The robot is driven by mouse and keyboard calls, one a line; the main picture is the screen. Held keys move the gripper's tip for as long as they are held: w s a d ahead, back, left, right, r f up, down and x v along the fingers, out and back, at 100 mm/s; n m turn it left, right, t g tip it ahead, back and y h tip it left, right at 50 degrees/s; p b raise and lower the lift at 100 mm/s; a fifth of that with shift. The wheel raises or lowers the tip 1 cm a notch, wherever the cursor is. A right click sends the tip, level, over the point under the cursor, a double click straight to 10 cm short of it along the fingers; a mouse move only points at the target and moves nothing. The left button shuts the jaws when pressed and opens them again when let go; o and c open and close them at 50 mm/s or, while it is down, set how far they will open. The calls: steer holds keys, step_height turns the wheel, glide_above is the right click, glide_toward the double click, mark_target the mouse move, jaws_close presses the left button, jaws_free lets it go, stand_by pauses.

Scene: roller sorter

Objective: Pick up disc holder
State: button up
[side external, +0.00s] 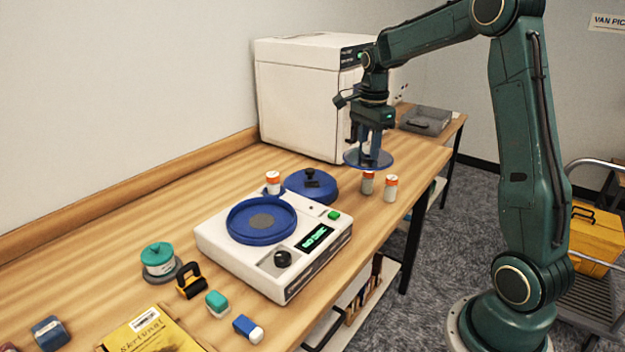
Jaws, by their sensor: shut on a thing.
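My gripper (374,148) points down above the right part of the wooden table, in front of the white box-shaped machine. It is shut on a thin blue disc holder (352,160), which it holds level and clear of the table. The fingers hide the middle of the disc holder. A white device (225,241) with a round blue tray (236,222) on top stands on the table, left of and below my gripper. Its small green display is lit.
A blue round lid with a black knob (310,183) lies behind the device. Orange-capped bottles (391,188) stand below my gripper near the table edge, and another (273,182) behind the device. A white box machine (300,95) stands against the wall.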

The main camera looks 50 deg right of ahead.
steer(key=shift+r, duration=1.1)
